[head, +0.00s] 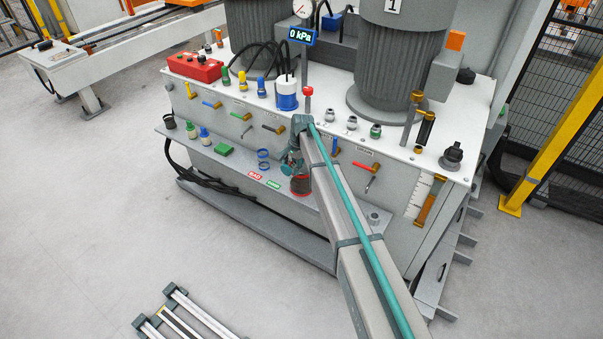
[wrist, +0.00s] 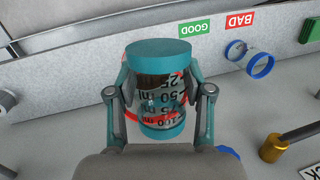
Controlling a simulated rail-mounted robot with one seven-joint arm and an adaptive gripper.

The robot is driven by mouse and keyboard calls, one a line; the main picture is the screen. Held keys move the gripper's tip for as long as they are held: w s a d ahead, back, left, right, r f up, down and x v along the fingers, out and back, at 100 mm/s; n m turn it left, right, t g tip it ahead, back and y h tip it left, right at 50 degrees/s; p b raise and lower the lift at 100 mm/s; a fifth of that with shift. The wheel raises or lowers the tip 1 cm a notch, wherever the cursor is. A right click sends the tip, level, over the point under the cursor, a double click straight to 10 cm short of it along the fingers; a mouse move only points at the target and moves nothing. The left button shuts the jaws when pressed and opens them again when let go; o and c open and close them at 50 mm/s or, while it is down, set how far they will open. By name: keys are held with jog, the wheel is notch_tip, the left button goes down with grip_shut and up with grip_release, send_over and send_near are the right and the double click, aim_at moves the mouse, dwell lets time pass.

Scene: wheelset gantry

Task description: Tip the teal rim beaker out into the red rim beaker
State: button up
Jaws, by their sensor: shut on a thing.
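My gripper (wrist: 158,95) is shut around the teal rim beaker (wrist: 160,129), a clear graduated cup with teal bands at both ends. In the wrist view dark contents show through its wall near the upper band. In the head view the teal rim beaker (head: 291,160) is partly hidden by my arm, and its exact tilt is hard to tell. The red rim beaker (head: 300,186) stands on the shelf just below it, with something dark red low inside. In the wrist view only parts of its red rim (wrist: 130,118) show behind the held beaker. Whether the beakers touch is unclear.
A blue ring-rimmed beaker (head: 263,160) stands on the shelf (head: 215,161) to the left. BAD (head: 255,176) and GOOD (head: 273,184) labels lie in front. A green block (head: 223,149) and small bottles stand further left. Valve handles (head: 366,166) project from the panel behind.

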aim_at(286, 173)
jog(key=shift+s+a+f+t+h+b, duration=0.15)
jog(key=shift+s+f+t+h+b, duration=0.25)
jog(key=shift+f+t+b, duration=0.4)
jog(key=shift+s+a+f+t+h+b, duration=0.2)
jog(key=shift+s+a+t+h+b, duration=0.35)
jog(key=shift+b, duration=0.55)
jog(key=shift+s+f+b, duration=0.2)
jog(key=shift+b, duration=0.25)
jog(key=shift+f+t+h+b, duration=0.3)
jog(key=shift+t+h+b, duration=0.15)
jog(key=shift+t+b, duration=0.4)
jog(key=shift+r+n+t+h+b, duration=0.3)
jog(key=shift+t+h+b, duration=0.2)
jog(key=shift+b, duration=0.6)
jog(key=f+t+b, duration=0.1)
jog(key=b, duration=0.2)
jog(key=shift+w+h, duration=0.1)
jog(key=shift+h, duration=0.3)
jog(key=s+a+f+n+t+h+b, duration=0.1)
jog(key=t+b, duration=0.6)
jog(key=b, duration=2)
notch_tip(286, 173, down, 4)
jog(key=s+a+h, duration=0.1)
jog(key=s+h, duration=0.1)
jog(key=h, duration=0.1)
jog(key=shift+a+f+t+b, duration=0.2)
jog(key=shift+t+b, duration=0.1)
